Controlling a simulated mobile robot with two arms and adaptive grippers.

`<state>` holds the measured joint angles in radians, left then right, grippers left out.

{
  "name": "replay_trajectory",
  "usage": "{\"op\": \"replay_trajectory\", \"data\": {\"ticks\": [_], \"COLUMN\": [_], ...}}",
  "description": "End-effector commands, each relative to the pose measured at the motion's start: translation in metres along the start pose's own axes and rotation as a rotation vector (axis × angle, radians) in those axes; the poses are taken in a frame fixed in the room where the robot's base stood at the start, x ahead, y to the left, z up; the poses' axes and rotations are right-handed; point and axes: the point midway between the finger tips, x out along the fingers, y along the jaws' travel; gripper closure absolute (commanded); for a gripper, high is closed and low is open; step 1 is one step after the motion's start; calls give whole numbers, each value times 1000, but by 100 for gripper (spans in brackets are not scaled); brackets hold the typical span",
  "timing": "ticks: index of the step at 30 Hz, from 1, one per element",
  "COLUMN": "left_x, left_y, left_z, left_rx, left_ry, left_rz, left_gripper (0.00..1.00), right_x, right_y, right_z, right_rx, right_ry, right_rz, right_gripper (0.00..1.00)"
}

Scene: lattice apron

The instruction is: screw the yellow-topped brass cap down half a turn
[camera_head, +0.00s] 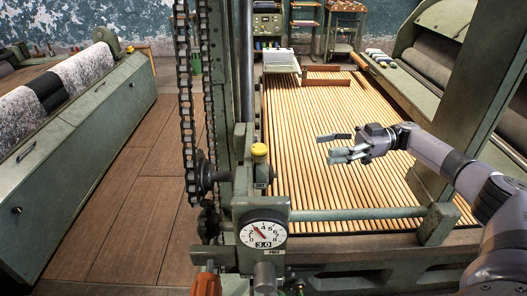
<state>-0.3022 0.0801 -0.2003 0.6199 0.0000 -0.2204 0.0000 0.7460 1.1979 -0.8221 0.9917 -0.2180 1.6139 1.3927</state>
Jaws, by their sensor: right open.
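The yellow-topped brass cap (260,152) sits upright on the green machine post, just left of the picture's middle and above a round dial. My right gripper (335,145) is open and empty. It is to the right of the cap and clearly apart from it in the picture, over the wooden slats, with its fingers pointing left. My left gripper is not in view.
The round dial (263,234) is below the cap. A chain (186,100) hangs left of the post. A green rail (350,213) crosses in front of the slatted bed (340,110). An orange-red handle (206,284) is at the bottom.

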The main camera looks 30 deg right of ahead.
Motion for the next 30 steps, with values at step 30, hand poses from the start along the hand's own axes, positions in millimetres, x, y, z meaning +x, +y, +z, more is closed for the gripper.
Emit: {"op": "replay_trajectory", "data": {"ticks": [30], "left_x": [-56], "left_y": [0], "left_z": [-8], "left_rx": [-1], "left_ry": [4], "left_rz": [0], "left_gripper": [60], "right_x": [158], "right_y": [0], "right_z": [0], "right_rx": [-2], "right_ry": [2], "right_rz": [2], "right_gripper": [49]}}
